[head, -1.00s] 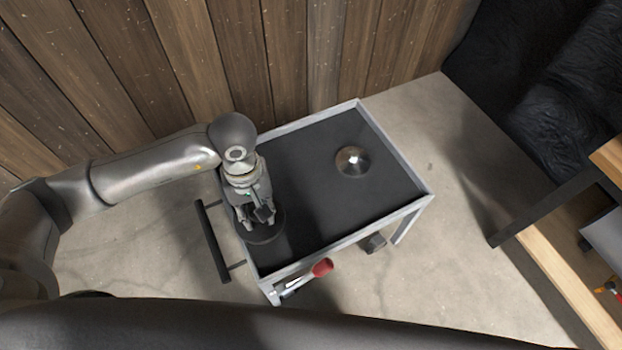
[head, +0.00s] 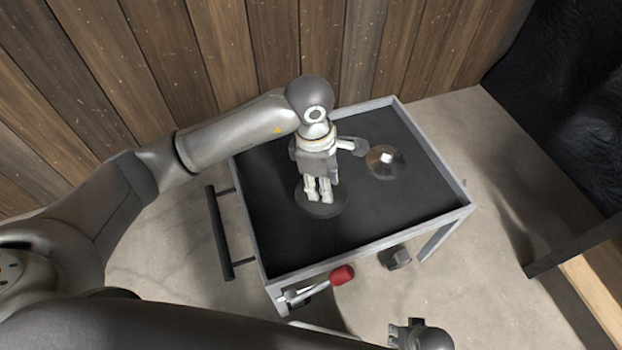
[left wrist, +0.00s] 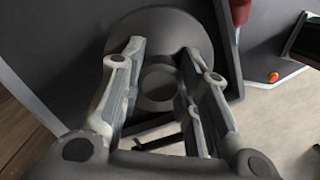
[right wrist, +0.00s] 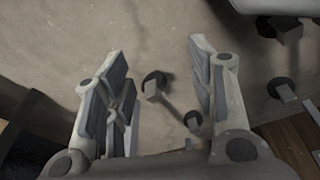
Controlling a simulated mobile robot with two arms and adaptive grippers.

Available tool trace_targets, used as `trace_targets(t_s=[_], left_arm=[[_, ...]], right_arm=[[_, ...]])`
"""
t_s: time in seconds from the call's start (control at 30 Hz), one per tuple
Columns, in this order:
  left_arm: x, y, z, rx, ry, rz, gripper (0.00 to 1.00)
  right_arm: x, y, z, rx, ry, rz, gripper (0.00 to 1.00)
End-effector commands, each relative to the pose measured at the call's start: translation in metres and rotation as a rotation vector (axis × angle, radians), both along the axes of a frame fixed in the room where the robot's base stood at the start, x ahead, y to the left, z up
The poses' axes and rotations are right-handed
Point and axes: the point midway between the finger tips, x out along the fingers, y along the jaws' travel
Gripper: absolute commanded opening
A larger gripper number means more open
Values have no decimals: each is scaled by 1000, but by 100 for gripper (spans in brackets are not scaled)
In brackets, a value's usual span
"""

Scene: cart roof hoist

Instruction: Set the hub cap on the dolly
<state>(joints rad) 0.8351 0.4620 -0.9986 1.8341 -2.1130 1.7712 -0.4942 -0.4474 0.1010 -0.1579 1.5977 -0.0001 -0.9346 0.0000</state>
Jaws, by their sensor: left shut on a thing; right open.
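My left gripper (head: 318,200) is shut on the hub cap (head: 335,209), taken to be the dark grey round disc with a raised round middle. In the left wrist view the hub cap (left wrist: 160,20) shows between and beyond the fingers (left wrist: 158,75). It is over the black top of the grey-rimmed cart (head: 362,225), which I take as the dolly; whether it touches the top I cannot tell. My right gripper (head: 420,335) is at the bottom edge of the head view; in its wrist view its fingers (right wrist: 165,90) are apart and empty above the floor.
A red-tipped lever (head: 342,275) sticks out at the front edge. A black handle bar (head: 218,232) is on the left side. The front right of the cart top is bare.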

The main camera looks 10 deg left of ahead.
Motion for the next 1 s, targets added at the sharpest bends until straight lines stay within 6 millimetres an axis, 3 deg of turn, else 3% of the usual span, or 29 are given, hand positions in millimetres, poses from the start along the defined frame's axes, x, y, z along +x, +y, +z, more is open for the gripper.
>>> trace_targets(t_s=[0.2,0.4,0.67,0.9,1.0], left_arm=[[36,44,-27,1,2,5,5],[53,63,-62,0,2,1,5],[62,73,-77,-1,-1,-2,5],[64,76,-110,-3,2,-2,5],[65,76,-113,-1,-1,-4,5]], right_arm=[[5,1,8,1,-7,-1,51],[13,1,26,2,-18,-3,51],[15,2,35,2,-21,-4,51],[19,2,49,3,-29,-5,51],[20,2,52,3,-31,-6,51]])
